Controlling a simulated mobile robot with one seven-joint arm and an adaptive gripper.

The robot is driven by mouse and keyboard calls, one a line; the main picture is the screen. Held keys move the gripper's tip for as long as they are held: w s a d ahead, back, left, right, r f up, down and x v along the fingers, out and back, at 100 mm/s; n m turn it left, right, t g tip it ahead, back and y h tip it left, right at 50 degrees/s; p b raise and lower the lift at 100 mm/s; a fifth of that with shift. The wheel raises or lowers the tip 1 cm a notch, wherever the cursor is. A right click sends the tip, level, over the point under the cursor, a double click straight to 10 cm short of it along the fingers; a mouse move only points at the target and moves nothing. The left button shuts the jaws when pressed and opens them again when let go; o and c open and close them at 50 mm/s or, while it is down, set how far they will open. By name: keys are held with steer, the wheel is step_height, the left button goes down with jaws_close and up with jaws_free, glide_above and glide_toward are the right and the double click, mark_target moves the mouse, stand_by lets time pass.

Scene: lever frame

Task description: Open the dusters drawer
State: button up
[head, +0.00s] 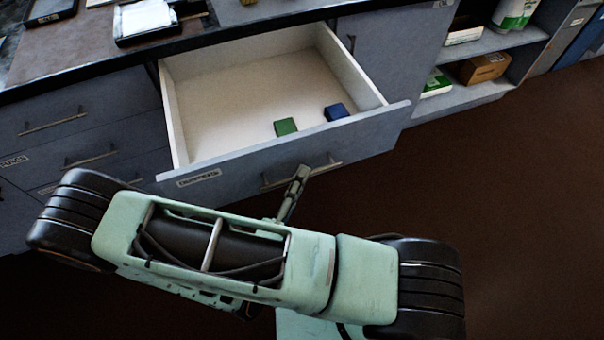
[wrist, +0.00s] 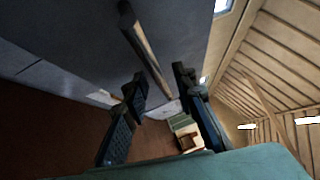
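The dusters drawer (head: 215,187) is pulled well out of the counter in the head view. Its front carries a small label, apparently reading dusters, and a metal bar handle (head: 270,182). A green block (head: 286,127) and a blue block (head: 336,112) lie inside on the pale bottom. My gripper (head: 297,180) is at the right part of the handle, partly hidden by my arm. In the wrist view my gripper (wrist: 160,80) has its two dark fingers apart, with the handle (wrist: 146,48) reaching into the gap between them. Whether a finger touches the bar is unclear.
Shut drawers with bar handles (head: 90,157) are on the left. The countertop (head: 100,45) above holds a tray with a white item. An open shelf (head: 490,45) with boxes is at the right. The brown floor (head: 500,200) is clear at the right.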

steer(key=v, duration=1)
steer(key=shift+s, duration=0.3)
steer(key=shift+a, duration=0.15)
